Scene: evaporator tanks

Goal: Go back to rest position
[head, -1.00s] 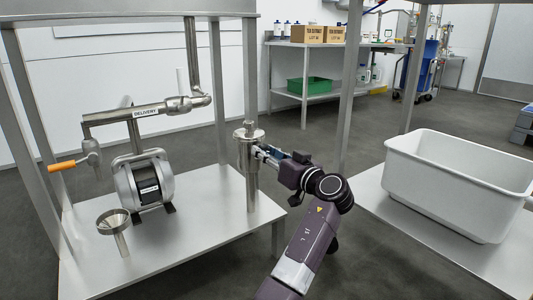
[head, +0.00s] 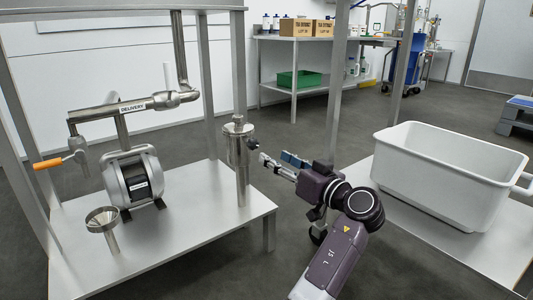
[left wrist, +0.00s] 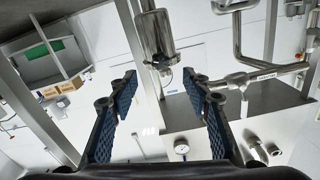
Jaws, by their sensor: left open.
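My left gripper (head: 274,160) is open and empty in the head view, its two fingers pointing left. It is just right of the upright steel cylinder (head: 238,144), with a small gap between them. The cylinder stands on a post at the right edge of the left steel table. In the left wrist view the open fingers of my left gripper (left wrist: 160,88) frame empty space, and the steel cylinder (left wrist: 157,38) shows beyond the fingertips. My right gripper is not in view.
The left table (head: 185,225) bears a pump (head: 138,182), a funnel (head: 103,222) and delivery piping (head: 125,108). A white tub (head: 445,180) stands on a right-hand table close to my arm. Upright frame legs stand behind the arm. Grey floor lies between the tables.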

